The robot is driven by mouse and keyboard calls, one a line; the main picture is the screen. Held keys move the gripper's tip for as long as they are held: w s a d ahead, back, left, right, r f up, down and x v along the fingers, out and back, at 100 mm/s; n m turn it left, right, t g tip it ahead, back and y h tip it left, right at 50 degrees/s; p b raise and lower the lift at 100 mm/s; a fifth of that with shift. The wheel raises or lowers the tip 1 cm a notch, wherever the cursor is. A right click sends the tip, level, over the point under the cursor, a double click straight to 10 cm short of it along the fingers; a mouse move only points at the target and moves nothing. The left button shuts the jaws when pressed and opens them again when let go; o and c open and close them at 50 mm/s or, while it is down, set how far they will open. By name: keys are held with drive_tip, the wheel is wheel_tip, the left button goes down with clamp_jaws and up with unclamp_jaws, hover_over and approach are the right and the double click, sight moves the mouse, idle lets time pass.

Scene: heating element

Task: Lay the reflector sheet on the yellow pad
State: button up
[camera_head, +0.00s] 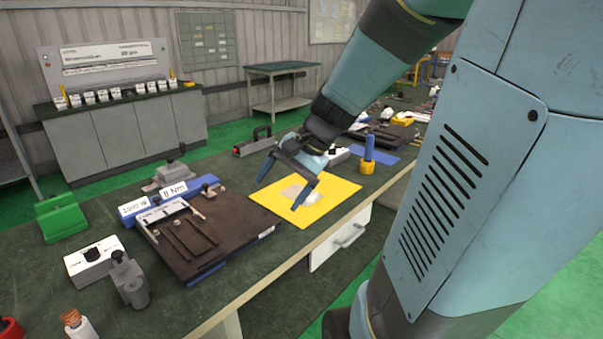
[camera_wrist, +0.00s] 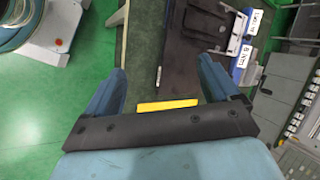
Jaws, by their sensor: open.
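The yellow pad (camera_head: 338,190) lies on the green bench top, right of the dark fixture plate. A pale grey sheet (camera_head: 310,197), apparently the reflector sheet, lies over the middle of the pad, partly hidden by my gripper. Whether it rests fully flat is hard to tell. My gripper (camera_head: 282,188) is open above the pad and sheet, its fingers spread apart with nothing seen between them. In the wrist view only a yellow strip of the pad (camera_wrist: 167,105) shows between the fingers; the sheet is not visible there.
The dark fixture plate (camera_head: 235,235) with metal bars and labelled blue blocks stands left of the pad. A blue-and-yellow tool (camera_head: 368,155) stands upright just behind the pad's right corner. A white drawer front (camera_head: 340,238) is below the bench edge. A green block (camera_head: 60,216) sits far left.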

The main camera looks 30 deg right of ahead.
drive_tip(key=s+r+n+t+h, duration=0.2)
drive_tip(key=s+r+n+h, duration=0.3)
drive_tip(key=s+r+n, duration=0.2)
drive_tip(key=shift+s+n+t+h, duration=0.3)
drive_tip(key=shift+s+n, duration=0.6)
drive_tip(key=shift+n, duration=0.2)
